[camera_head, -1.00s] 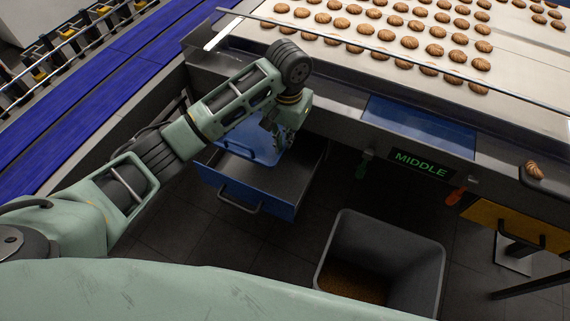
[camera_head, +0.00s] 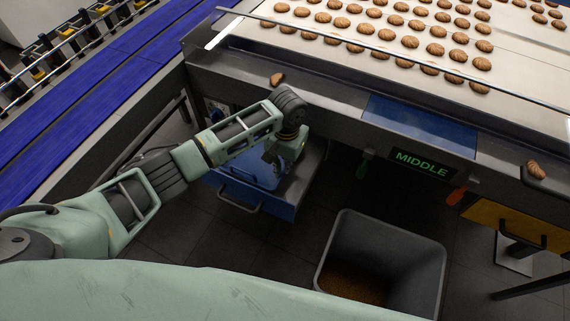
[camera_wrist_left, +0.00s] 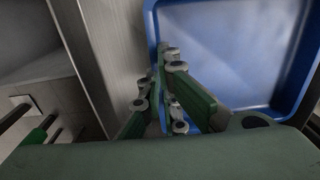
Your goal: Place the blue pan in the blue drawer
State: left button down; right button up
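The blue drawer (camera_head: 277,207) is pulled out under the left part of the biscuit conveyor. It has a blue front with a dark handle and a grey inside. The blue pan (camera_head: 266,179) is within the drawer's outline, partly hidden by my arm. Whether it touches the drawer floor cannot be told. My left gripper (camera_head: 272,161) is over the drawer at the pan's edge. In the left wrist view the fingers (camera_wrist_left: 167,85) close on the rim of the pan (camera_wrist_left: 235,50), which fills the upper right. My right gripper is not in view.
A grey bin (camera_head: 432,262) with brown crumbs stands on the floor right of the drawer. A closed blue panel (camera_head: 420,122) and a MIDDLE sign (camera_head: 421,163) are on the conveyor front. A yellow drawer (camera_head: 515,228) is at the right. Loose biscuits (camera_head: 278,79) lie on the ledge.

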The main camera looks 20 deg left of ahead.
pick_arm(q)
jog(key=shift+f, duration=0.1)
jog(key=c, duration=2.5)
grip_release()
jog(key=o, duration=0.5)
notch_tip(320, 180, up, 12)
jog(key=shift+d+r, duration=0.15)
